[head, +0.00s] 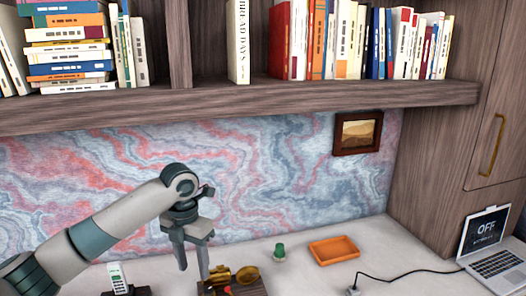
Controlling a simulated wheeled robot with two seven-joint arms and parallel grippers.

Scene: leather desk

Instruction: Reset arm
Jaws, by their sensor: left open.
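My left gripper (196,262) comes in from the left on a grey and teal arm. Its two fingers point down and stand apart, open, with nothing seen between them. One fingertip is close to a dark wooden stand (252,289) that bears a brass-coloured object (246,275). I cannot tell whether they touch. My right gripper is not in view.
A white handset (117,277) stands in a dark base at the left. A small green cactus-like item (279,251), an orange tray (334,249) and an open laptop (487,247) with a cable are to the right. A book-filled shelf (250,100) overhangs the desk.

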